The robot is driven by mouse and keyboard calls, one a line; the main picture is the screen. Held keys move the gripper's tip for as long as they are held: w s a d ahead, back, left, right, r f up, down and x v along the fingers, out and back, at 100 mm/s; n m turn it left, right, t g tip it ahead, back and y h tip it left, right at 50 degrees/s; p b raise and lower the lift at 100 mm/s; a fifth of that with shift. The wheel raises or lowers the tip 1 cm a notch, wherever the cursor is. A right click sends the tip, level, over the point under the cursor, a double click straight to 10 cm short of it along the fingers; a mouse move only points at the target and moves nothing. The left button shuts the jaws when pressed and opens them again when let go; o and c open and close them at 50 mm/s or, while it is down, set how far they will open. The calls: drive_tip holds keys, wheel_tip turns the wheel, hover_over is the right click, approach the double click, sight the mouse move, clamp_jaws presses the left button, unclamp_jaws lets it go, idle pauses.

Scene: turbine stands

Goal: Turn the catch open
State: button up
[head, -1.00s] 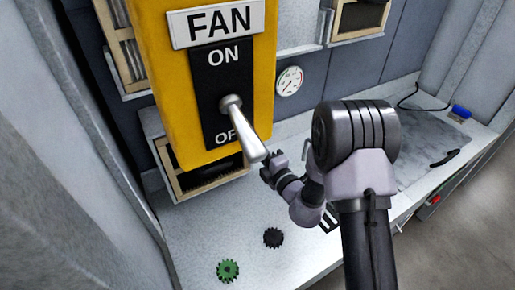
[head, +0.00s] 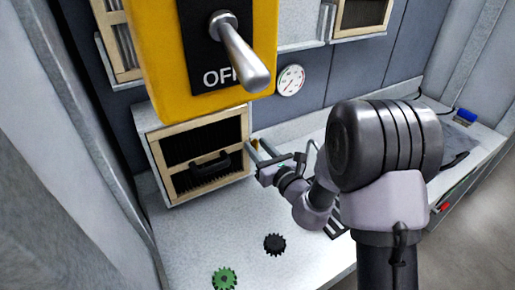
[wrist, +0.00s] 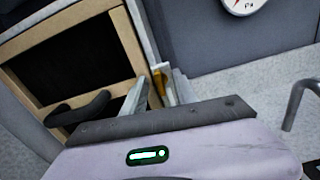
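A box with a wood-framed, dark-meshed door (head: 178,191) stands below the yellow switch housing in the head view; the door is closed. In the wrist view the door's frame (wrist: 134,45) and black handle (wrist: 78,115) fill the left side. My gripper (head: 265,154) is at the box's right edge, its fingers apart. In the wrist view my gripper (wrist: 160,88) has a small yellow and white piece (wrist: 157,84) showing between its fingers, perhaps the catch. I cannot tell whether the fingers touch it. Its turn angle is unclear.
The yellow switch housing (head: 165,70) with its big metal lever (head: 240,55) hangs above the box. A gauge (head: 290,80) is on the wall. A black gear (head: 274,243) and a green gear (head: 225,278) lie on the bench. A bent metal rod (wrist: 296,103) stands at right.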

drive_tip(key=shift+o, duration=0.9)
drive_tip(key=b+v, duration=0.1)
drive_tip(key=v, duration=0.4)
